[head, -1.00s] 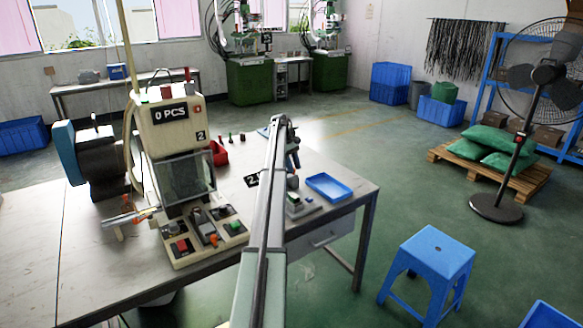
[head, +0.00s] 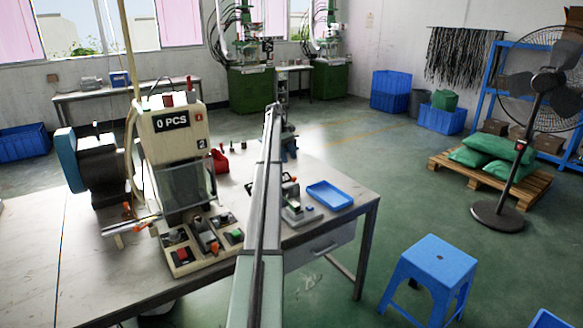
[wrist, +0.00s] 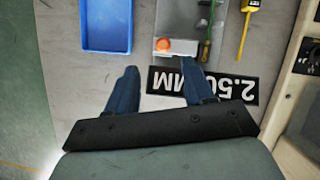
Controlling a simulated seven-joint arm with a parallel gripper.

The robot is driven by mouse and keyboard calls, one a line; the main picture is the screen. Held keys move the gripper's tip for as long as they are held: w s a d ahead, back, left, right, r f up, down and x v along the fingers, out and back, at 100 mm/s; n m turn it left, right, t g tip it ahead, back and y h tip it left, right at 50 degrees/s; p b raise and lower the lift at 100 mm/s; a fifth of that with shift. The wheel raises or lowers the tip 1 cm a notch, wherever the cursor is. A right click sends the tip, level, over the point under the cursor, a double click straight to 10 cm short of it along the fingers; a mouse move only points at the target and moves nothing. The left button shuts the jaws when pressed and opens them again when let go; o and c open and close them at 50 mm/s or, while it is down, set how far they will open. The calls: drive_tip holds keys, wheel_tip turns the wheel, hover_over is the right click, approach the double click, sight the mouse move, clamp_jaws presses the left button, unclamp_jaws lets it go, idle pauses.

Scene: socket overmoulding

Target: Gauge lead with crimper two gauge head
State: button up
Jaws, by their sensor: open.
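Crimper two (head: 172,135) is the cream press with a "0 PCS" display and a "2" label, on the table left of my arm. Right of my arm stands a small grey gauge block (head: 300,213) with a green part. The wrist view shows a grey plate with an orange round part (wrist: 166,46), and a black "2.50MM" label (wrist: 225,86), upside down. My gripper (wrist: 163,82) is open and empty above the table, near this label; in the head view my arm mostly hides it. I cannot make out the lead for certain; a thin rod with orange (head: 133,222) sits at the crimper's left.
A blue tray (head: 330,194) lies right of the gauge block; it also shows in the wrist view (wrist: 106,48). A blue stool (head: 436,262) stands right.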

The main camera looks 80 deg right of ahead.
drive_tip(key=shift+v, duration=2.55)
